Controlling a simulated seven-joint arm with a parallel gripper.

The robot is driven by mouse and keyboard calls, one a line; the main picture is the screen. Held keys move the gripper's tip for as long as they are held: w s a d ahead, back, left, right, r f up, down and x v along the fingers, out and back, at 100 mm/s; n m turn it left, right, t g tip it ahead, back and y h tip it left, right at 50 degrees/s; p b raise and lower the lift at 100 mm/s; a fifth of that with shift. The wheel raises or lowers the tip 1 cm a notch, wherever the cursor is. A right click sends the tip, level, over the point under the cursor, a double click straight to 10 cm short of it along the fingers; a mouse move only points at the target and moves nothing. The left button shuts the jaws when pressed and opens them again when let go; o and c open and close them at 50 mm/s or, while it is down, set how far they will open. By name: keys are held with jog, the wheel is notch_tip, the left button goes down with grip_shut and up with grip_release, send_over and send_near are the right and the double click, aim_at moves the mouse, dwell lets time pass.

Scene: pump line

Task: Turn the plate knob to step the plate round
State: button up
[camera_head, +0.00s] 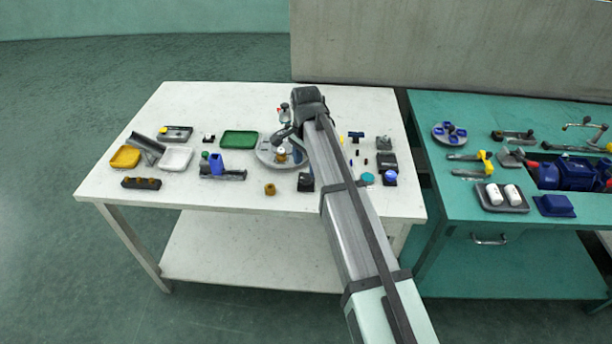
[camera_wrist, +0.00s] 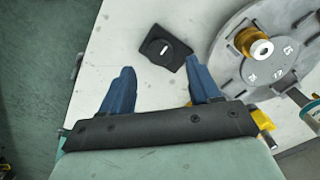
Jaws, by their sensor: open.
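The round grey plate (camera_head: 266,160) lies on the white table, partly hidden behind my arm in the head view. In the wrist view the plate (camera_wrist: 228,62) fills the upper right, with a smaller marked disc on it. A brass knob with a pale top (camera_wrist: 254,43) stands on it; a brass spot also shows on the plate in the head view (camera_head: 281,156). My gripper (camera_wrist: 160,65) is open, its two blue fingers spread and empty. In the wrist view they are left of the knob and apart from it. The gripper's fingers are hard to make out in the head view.
A black block (camera_wrist: 164,47) lies beyond my fingertips. A yellow part (camera_wrist: 262,119) shows beside the right finger. Left of the plate are a green tray (camera_head: 239,139), a white tray (camera_head: 176,158) and a yellow tray (camera_head: 125,157). A teal bench (camera_head: 450,215) stands right.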

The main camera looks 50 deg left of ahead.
aim_at(306, 178)
jog(key=shift+f, duration=2.8)
jog(key=c, duration=1)
